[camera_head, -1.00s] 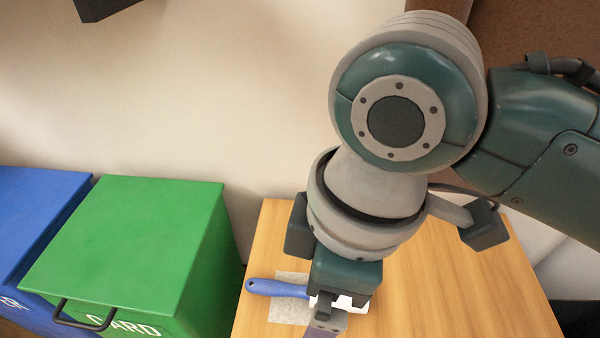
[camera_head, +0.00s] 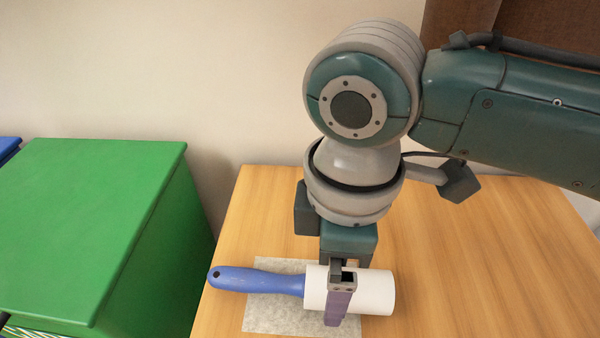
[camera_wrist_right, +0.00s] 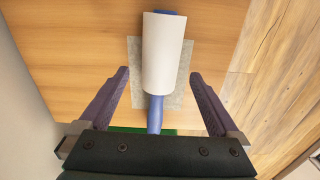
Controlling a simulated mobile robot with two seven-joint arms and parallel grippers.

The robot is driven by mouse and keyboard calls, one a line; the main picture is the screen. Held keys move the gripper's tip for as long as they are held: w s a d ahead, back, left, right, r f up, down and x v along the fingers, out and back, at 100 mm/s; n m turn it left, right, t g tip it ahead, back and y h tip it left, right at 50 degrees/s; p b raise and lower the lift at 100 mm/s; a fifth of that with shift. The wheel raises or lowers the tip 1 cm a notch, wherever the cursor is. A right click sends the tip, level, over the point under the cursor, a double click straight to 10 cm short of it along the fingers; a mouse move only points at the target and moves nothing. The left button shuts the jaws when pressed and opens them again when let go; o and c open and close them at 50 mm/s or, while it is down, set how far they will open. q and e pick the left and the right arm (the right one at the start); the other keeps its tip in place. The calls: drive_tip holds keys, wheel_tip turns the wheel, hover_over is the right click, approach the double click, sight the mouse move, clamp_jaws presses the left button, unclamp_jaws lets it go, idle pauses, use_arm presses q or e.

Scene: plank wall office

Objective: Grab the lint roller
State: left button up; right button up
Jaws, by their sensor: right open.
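The lint roller has a white cylinder (camera_head: 372,292) and a blue handle (camera_head: 258,281). It lies on a grey mat (camera_head: 275,318) on the wooden table, handle to the left in the head view. My right gripper (camera_head: 340,310) is above the roller's white part, its near finger in front of it. In the right wrist view my right gripper (camera_wrist_right: 162,85) is open, one finger on each side of the roller (camera_wrist_right: 163,50), with visible gaps at both sides. My left gripper is not in view.
A green bin (camera_head: 95,225) stands left of the table, with a blue bin (camera_head: 8,148) at the far left edge. The wooden table (camera_head: 450,270) is bare right of the roller. A pale wall (camera_head: 150,60) rises behind.

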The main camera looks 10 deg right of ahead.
wheel_tip(320, 180, down, 4)
drive_tip(key=b, duration=0.2)
drive_tip(key=shift+f+b, duration=0.2)
drive_tip(key=shift+b, duration=0.2)
drive_tip(key=shift+r, duration=0.1)
drive_tip(key=c, duration=1.5)
